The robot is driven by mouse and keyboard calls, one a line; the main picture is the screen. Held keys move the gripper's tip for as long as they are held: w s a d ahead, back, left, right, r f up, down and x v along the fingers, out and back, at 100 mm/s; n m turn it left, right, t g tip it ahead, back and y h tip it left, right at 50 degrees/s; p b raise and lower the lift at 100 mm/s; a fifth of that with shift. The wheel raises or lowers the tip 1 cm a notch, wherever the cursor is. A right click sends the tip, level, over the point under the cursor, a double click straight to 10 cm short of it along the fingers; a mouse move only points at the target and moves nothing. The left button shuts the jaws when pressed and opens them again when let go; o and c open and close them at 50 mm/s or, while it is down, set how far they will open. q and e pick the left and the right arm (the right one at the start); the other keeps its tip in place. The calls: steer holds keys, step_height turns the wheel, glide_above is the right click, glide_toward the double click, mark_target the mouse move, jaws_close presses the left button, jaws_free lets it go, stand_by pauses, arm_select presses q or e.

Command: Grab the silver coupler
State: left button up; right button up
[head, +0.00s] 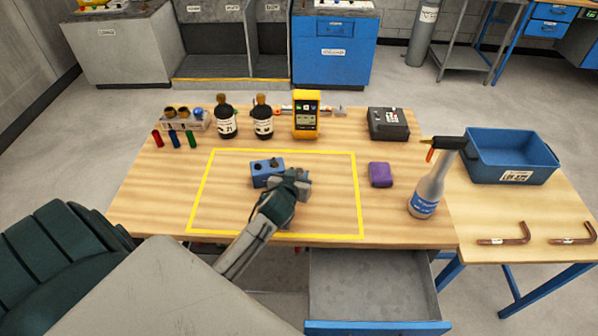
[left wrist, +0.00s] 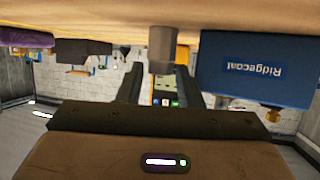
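In the left wrist view, which is upside down, a short grey-brown metal cylinder (left wrist: 161,44), likely the silver coupler, stands on the table. My left gripper (left wrist: 158,72) is open. Its two dark fingers appear on either side of the cylinder in the picture; I cannot tell whether it is fully between them or just beyond. In the head view, my left gripper (head: 298,183) is low over the yellow-outlined area and hides the coupler. My right gripper is in neither view.
A blue block (head: 265,168) marked "Ridgecoat" lies beside the gripper. A purple sponge (head: 380,174) and a spray bottle (head: 428,190) stand to the right. Bottles (head: 225,122) and a yellow meter (head: 306,116) line the back. An open drawer (head: 372,285) juts out in front.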

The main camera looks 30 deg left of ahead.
arm_select(q)
steer(key=shift+w+a+f, duration=0.2)
steer(key=shift+w+f, duration=0.15)
steer(key=shift+w, duration=0.15)
steer(key=shift+r, duration=0.1)
jaws_close()
steer(key=shift+r, duration=0.1)
